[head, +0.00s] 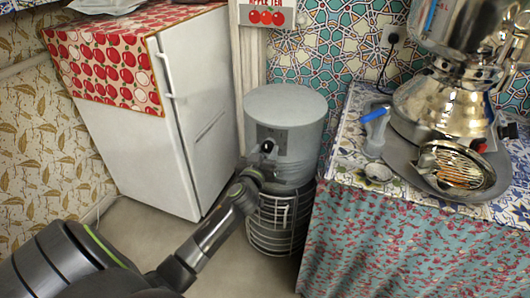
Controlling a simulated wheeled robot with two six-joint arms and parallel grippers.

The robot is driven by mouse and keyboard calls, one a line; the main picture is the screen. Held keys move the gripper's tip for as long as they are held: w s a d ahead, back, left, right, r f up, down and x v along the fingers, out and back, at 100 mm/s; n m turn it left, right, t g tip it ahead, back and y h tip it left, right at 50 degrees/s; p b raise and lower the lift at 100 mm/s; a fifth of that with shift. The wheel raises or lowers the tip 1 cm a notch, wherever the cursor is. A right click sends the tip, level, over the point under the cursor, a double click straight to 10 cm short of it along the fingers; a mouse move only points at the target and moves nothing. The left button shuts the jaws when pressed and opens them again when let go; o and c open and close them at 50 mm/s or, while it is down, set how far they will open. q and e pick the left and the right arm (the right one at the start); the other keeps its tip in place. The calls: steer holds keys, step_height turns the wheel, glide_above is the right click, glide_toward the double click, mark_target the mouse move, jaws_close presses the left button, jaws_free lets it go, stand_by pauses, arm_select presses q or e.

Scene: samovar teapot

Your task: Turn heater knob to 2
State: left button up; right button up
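The heater (300,118) is a grey upright cylinder with a flat round top, standing between the white fridge and the counter. A small dark panel shows on its front, and a wire cage (283,222) forms its lower part. My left arm comes in from the lower left, and my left gripper (264,151) is at the heater's front, over the panel area. The knob cannot be made out clearly; the gripper covers much of that spot. I cannot tell whether the gripper touches the heater or whether its fingers are open or shut. My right gripper is not in view.
The white fridge (190,135) with an apple-patterned cloth (108,58) stands left of the heater. A cloth-covered counter (395,240) stands close on the right, with a metal samovar (440,105), a tray and a blue-topped glass vessel (375,133). Bare floor (262,275) shows in front of the heater.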

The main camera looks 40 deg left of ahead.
arm_select(q)
steer(key=c, duration=0.6)
steer(key=shift+c, duration=0.2)
